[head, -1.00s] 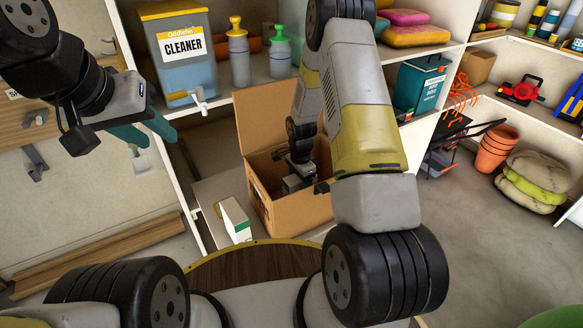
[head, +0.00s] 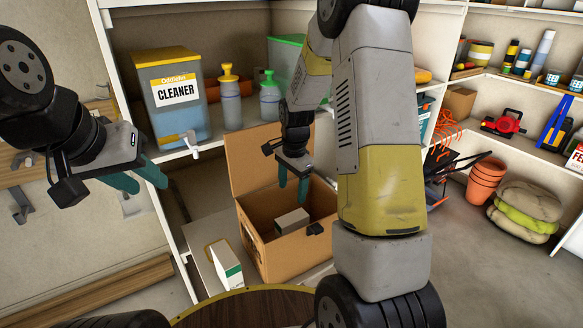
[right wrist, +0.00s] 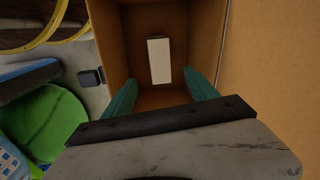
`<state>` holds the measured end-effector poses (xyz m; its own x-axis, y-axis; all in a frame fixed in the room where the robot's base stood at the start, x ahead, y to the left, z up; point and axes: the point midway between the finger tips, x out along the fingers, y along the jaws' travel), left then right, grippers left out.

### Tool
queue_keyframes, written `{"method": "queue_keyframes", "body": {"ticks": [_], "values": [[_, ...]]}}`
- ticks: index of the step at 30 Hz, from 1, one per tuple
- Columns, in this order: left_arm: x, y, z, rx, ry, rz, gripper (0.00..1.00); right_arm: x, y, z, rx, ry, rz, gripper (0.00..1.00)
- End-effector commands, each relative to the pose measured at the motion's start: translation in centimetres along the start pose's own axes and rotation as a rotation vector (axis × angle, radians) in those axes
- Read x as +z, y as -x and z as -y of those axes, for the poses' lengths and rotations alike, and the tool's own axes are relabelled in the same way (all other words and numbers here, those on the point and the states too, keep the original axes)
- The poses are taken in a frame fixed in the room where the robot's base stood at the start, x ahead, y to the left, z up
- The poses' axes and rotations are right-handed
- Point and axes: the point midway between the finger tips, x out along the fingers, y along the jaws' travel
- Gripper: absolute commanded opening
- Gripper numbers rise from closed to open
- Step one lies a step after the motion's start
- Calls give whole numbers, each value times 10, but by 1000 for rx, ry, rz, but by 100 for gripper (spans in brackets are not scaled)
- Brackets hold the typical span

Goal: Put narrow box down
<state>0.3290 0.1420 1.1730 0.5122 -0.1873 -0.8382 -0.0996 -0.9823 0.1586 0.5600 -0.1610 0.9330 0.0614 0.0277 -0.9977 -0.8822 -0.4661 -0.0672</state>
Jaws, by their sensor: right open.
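A narrow pale box (head: 292,221) lies inside the open brown cardboard box (head: 290,252). In the right wrist view the narrow box (right wrist: 159,61) lies on the floor of the carton (right wrist: 202,50), beyond the fingertips and apart from them. My right gripper (head: 293,196) hangs over the carton's opening, its teal fingers spread and empty. The same fingers (right wrist: 168,92) show apart in the right wrist view. My left gripper (head: 143,180) is at the left, empty, its teal fingers apart. A second white and green narrow box (head: 226,264) stands to the left of the carton.
The cardboard box's raised flap (head: 262,155) stands at its back left. On the shelf above are a cleaner container (head: 172,98) with a tap and two pump bottles (head: 231,98). A round wooden top (head: 240,308) is in front.

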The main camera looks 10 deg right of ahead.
Motion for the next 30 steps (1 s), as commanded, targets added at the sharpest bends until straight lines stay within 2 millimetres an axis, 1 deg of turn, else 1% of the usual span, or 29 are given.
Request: {"method": "queue_keyframes", "body": {"ticks": [1,2,3,5,6,8,9,12,14,15,18,22,25,30], "values": [[0,0,0,0,0,0,36,4,31,-4,-42,57,-7,67],[0,0,0,0,0,0,36,7,47,-7,-62,98,-11,67],[0,0,0,0,0,0,36,11,68,-13,-88,155,-17,67],[0,0,0,0,0,0,36,20,97,-24,-127,241,-29,67],[0,0,0,0,0,0,36,25,115,-32,-152,299,-39,67],[0,0,0,0,0,0,36,35,141,-45,-189,387,-58,67],[0,0,0,0,0,0,36,41,156,-54,-213,445,-73,67],[0,0,0,0,0,0,36,59,191,-80,-269,592,-118,67],[0,0,0,0,0,0,36,70,208,-97,-300,682,-150,67],[0,0,0,0,0,0,36,78,218,-108,-319,740,-173,67],[0,0,0,0,0,0,36,95,236,-135,-359,877,-233,67],[0,0,0,0,0,0,36,112,248,-161,-391,1013,-301,67],[0,0,0,0,0,0,36,120,252,-173,-401,1080,-334,67],[0,0,0,0,0,0,36,124,253,-180,-406,1119,-353,67]]}}
